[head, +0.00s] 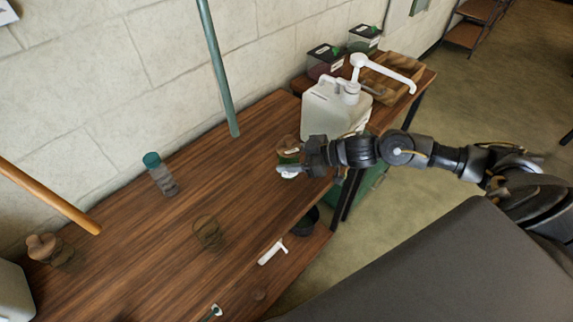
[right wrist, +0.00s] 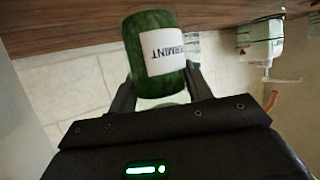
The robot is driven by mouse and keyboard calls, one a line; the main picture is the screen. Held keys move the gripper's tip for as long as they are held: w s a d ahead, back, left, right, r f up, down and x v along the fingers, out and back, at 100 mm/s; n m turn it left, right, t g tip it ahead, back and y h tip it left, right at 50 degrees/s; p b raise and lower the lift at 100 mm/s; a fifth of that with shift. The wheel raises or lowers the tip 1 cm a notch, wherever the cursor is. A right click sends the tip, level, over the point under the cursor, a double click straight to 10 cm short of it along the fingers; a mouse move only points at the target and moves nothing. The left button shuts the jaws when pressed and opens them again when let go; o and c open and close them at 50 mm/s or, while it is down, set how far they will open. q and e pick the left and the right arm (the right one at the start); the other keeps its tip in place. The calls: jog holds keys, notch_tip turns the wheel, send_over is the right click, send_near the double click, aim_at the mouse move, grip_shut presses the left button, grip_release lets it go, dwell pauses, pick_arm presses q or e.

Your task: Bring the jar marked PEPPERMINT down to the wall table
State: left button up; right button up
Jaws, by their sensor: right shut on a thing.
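The jar marked PEPPERMINT (right wrist: 155,45) is dark green with a white label; the letters "ERMINT" show in the right wrist view. My right gripper (right wrist: 160,92) is shut on it, one finger on each side. In the head view the jar (head: 288,156) is partly hidden by the right gripper (head: 290,169). It is over the right part of the wooden wall table (head: 130,250), beside the white pump jug. I cannot tell whether its base touches the tabletop. My left gripper is not in view.
A white pump jug (head: 330,110) stands close behind the jar. A clear bottle with a teal cap (head: 160,174) stands near the wall. A clear round vessel (head: 207,232) and a white-handled tool (head: 271,252) are nearer the front. The table between them is clear.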

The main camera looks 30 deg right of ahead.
jog(key=shift+w+a+f, duration=0.15)
jog(key=shift+w+f, duration=0.15)
notch_tip(320, 180, down, 3)
jog(key=shift+w+p, duration=0.1)
jog(key=shift+p, duration=0.25)
jog(key=shift+f, duration=0.15)
jog(key=shift+f, duration=0.15)
jog(key=o, duration=1.2)
